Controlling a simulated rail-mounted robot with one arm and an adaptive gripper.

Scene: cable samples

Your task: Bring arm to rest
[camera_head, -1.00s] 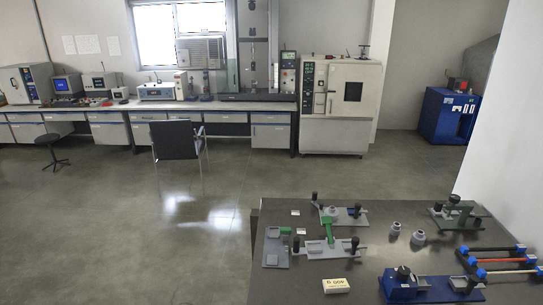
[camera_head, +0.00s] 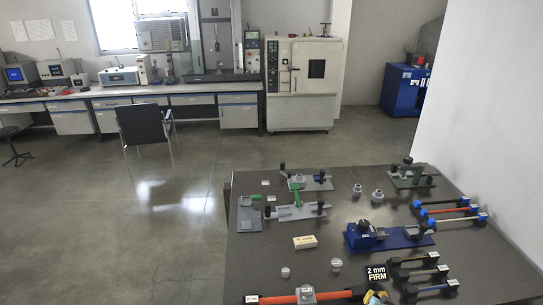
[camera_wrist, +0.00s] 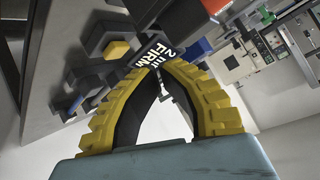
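My gripper (camera_wrist: 161,72) fills the lower middle of the wrist view, its two yellow-and-black fingers curving together at the tips. It looks shut, with nothing visible between the fingertips. Behind the tips is a black sign reading "2 mm FIRM" (camera_wrist: 154,52). In the head view, a small yellow part of my gripper (camera_head: 377,298) shows at the bottom edge, by the near side of the dark table (camera_head: 255,262). The same sign (camera_head: 376,274) stands just beyond it. Most of my arm is out of the head view.
A thick orange cable (camera_head: 280,299) lies left of my gripper. Black holders with thin cables (camera_head: 425,272) stand to the right. A blue fixture (camera_head: 400,238), a small labelled box (camera_head: 305,242) and grey fixtures (camera_head: 300,212) stand farther back. A white wall (camera_head: 490,120) rises on the right.

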